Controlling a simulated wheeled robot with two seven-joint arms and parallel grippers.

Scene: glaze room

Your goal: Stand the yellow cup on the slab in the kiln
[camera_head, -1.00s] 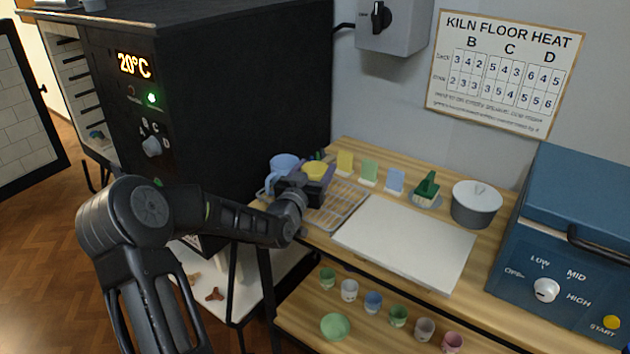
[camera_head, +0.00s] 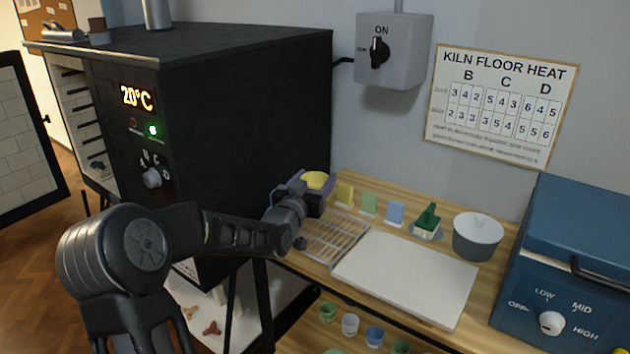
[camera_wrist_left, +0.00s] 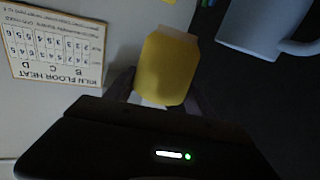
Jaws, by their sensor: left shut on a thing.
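The yellow cup (camera_head: 316,179) is between the fingers of my left gripper (camera_head: 308,186), which is shut on it above the back left end of the wooden bench. It also shows in the left wrist view (camera_wrist_left: 166,68), with the dark fingers on both sides. The black kiln (camera_head: 235,130) stands left of the gripper. Its door (camera_head: 28,135) is open at the far left. Only a narrow strip of the kiln's inside (camera_head: 82,115) shows, and I cannot make out the slab. My right gripper is not in view.
A light blue mug (camera_wrist_left: 262,25) is near the cup in the wrist view. A blue box (camera_head: 575,255) stands right.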

